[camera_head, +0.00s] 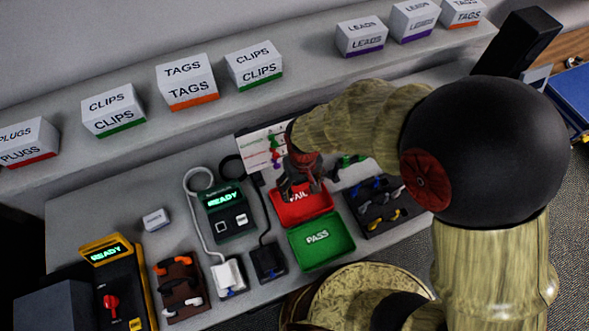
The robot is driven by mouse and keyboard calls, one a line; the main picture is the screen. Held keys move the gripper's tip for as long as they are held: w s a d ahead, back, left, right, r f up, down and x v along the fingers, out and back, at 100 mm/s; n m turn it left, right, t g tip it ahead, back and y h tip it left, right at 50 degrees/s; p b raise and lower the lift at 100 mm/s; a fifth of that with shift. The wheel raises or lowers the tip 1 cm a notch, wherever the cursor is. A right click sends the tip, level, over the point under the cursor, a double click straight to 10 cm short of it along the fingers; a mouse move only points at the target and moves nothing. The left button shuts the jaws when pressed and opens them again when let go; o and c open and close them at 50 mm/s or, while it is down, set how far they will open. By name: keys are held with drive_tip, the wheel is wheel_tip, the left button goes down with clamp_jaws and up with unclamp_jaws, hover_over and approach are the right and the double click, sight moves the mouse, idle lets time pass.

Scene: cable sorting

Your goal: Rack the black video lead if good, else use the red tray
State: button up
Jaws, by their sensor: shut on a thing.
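My gripper (303,187) is over the upper part of the red tray (305,211), which is marked FAIL. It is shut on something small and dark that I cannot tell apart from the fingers. I cannot tell whether this is the black video lead. A black cable (264,213) runs down to a black block (268,262) left of the trays. A dark loop (232,167) lies behind the green-screened tester (226,207), which reads READY. The dark rack (369,225) at right holds several blue, grey and yellow-ended pieces.
A green tray (335,252) marked PASS adjoins the red one. A white cable (196,205) runs to a white block (228,277). A brown rack (184,311) and a yellow tester (101,256) stand at left. Labelled boxes (187,82) line the shelf. A printed sheet (262,150) lies behind the gripper.

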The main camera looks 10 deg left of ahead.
drive_tip(key=shift+f+b, duration=1.7)
drive_tip(key=shift+f, duration=1.05)
drive_tip(key=shift+f+b, duration=0.35)
drive_tip(key=shift+f, duration=0.5)
idle(0.9)
drive_tip(key=shift+s, duration=0.1)
drive_tip(key=o, duration=1.4)
drive_tip(key=shift+c, duration=0.2)
drive_tip(key=shift+o, duration=0.7)
wheel_tip(320, 180, up, 8)
drive_tip(key=p, duration=0.6)
